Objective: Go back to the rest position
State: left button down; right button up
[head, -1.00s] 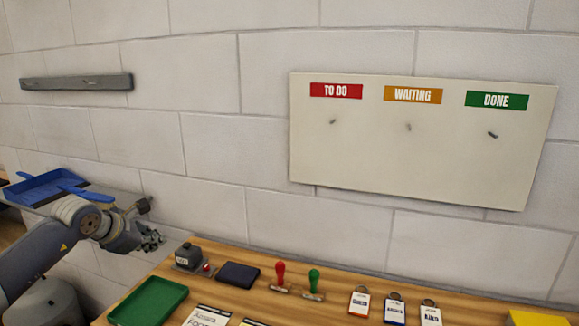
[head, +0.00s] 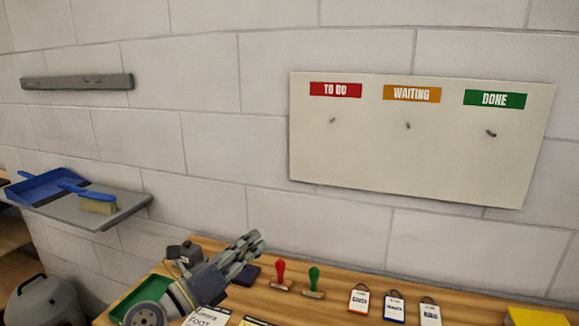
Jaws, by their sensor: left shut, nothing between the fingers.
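My left gripper (head: 247,250) is shut and empty. It hangs over the back left part of the wooden bench (head: 455,313), left of the red-handled stamp (head: 281,274). Its arm comes up from the lower left and hides part of the green tray (head: 130,298) and most of the dark pad (head: 247,276). My right gripper is not in view.
A grey shelf (head: 100,221) on the left holds a blue dustpan (head: 40,187) and a blue-handled brush (head: 97,206). A wall board (head: 420,155) hangs behind. A yellow block (head: 540,316) lies at right.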

pick_arm(q)
jog(key=s+a+f+n+y, duration=0.3)
jog(key=a+f+n+y, duration=0.2)
jog(key=n, duration=0.5)
jog(key=s+a+f+n+y, duration=0.3)
jog(key=a+f+n+y, duration=0.2)
jog(key=n, duration=0.4)
jog(key=s+a+f+n+y, duration=0.4)
jog(key=a+f+n+y, duration=0.1)
jog(key=n, duration=0.5)
jog(key=shift+f+n+y, duration=0.3)
jog(key=shift+f+y, duration=0.4)
jog(key=shift+f, duration=0.15)
jog(key=s+d+f+n+g+h, duration=0.15)
jog(key=s+f+g, duration=0.3)
jog(key=s, duration=0.45)
jog(key=s+f+n+g, duration=0.3)
jog(key=s+f, duration=0.3)
jog(key=s, duration=0.2)
jog(key=s+d+f+n+g+h, duration=0.1)
jog(key=s+f+n+g, duration=0.25)
jog(key=s+f, duration=0.4)
jog(key=s+f+m+g, duration=0.1)
jog(key=s+f, duration=0.2)
jog(key=f, duration=2.1)
jog(key=s+a+f+g, duration=0.1)
jog(key=s+a+f, duration=0.2)
jog(key=s+f, duration=1.3)
jog(key=shift+s+a, duration=0.15)
jog(key=shift+s, duration=0.35)
